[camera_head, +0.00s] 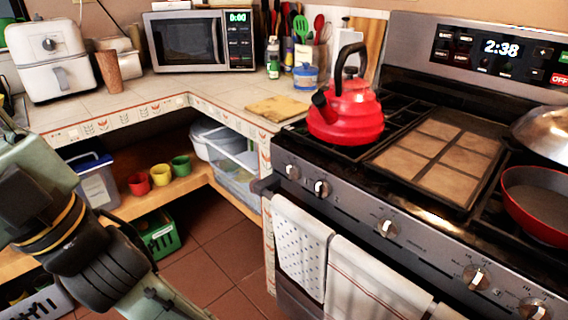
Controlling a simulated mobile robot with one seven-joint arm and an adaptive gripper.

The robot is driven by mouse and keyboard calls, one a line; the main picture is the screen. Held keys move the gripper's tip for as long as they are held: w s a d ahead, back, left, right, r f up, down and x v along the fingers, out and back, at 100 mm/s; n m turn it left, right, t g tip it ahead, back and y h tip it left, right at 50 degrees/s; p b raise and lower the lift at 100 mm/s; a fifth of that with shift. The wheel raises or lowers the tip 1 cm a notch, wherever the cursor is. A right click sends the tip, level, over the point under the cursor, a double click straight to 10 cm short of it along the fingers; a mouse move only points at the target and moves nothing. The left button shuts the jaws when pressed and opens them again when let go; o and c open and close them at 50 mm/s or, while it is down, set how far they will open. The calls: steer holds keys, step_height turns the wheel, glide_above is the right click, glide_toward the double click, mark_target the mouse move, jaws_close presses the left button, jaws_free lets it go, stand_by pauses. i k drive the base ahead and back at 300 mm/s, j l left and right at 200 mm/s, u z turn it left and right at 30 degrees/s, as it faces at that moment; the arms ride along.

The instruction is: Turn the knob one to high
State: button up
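The stove front (350,215) on the right carries a slanted row of several knobs. The leftmost knob (292,171) is beside a second knob (321,187), both below the red kettle. A middle knob (387,228) and two more at the lower right, one knob (476,276) and the corner knob (533,308), follow along the panel. Their markings are too small to read. Part of my arm shows at the lower left, well apart from the knobs. My gripper's fingers are not visible.
A red kettle (346,112) stands on the left burner, and a red pan (540,205) is at the right. Towels (301,245) hang below the knobs from the oven handle. The tiled floor (215,255) between my arm and the stove looks clear.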

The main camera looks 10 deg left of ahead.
mark_target(293, 170)
steer(key=i+l+u, duration=0.2)
steer(key=i+l, duration=0.15)
steer(key=l, duration=0.25)
steer(key=u, duration=1.45)
